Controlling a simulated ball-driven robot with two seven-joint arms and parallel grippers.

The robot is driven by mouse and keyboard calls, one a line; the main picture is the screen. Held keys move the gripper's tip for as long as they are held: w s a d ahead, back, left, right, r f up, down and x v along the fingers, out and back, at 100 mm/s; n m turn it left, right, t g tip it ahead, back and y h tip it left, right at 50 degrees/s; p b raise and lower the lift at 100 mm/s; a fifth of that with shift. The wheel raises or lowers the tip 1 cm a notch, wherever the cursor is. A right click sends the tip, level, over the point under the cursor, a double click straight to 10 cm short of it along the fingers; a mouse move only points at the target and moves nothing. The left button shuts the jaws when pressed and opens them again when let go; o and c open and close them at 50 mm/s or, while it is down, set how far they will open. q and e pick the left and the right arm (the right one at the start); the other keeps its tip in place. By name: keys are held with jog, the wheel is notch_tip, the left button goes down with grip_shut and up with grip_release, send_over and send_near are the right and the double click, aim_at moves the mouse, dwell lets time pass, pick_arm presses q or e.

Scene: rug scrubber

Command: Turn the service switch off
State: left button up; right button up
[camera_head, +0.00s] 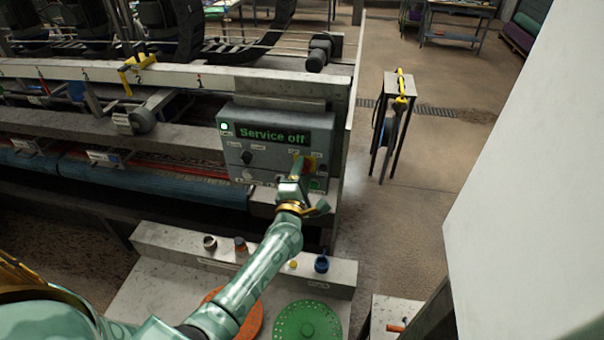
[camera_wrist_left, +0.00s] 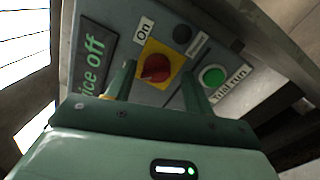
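The service switch is a red rotary knob (camera_wrist_left: 155,68) on a yellow square plate, beside an "On" label in the left wrist view. It sits on a grey control panel (camera_head: 232,155) whose dark display (camera_head: 272,136) reads "Service off" in green. My left gripper (camera_head: 298,164) is in front of the knob and mostly hides it in the head view. In the left wrist view its two fingers (camera_wrist_left: 158,76) are apart, one on each side of the knob, with gaps visible. Whether the fingertips reach past the knob's face is unclear. My right gripper is not in view.
A green button (camera_wrist_left: 212,76) labelled "Trial run" and a dark round control (camera_wrist_left: 182,34) flank the switch. A black selector (camera_head: 247,157) is on the panel's left. Below, a bench holds small pots and a green disc (camera_head: 307,322). A small stand (camera_head: 398,95) stands right.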

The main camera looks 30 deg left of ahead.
pick_arm(q)
jog(key=shift+r, duration=0.1)
jog(key=b+v, duration=0.1)
jog(key=v, duration=1.5)
jog(key=shift+s, duration=0.15)
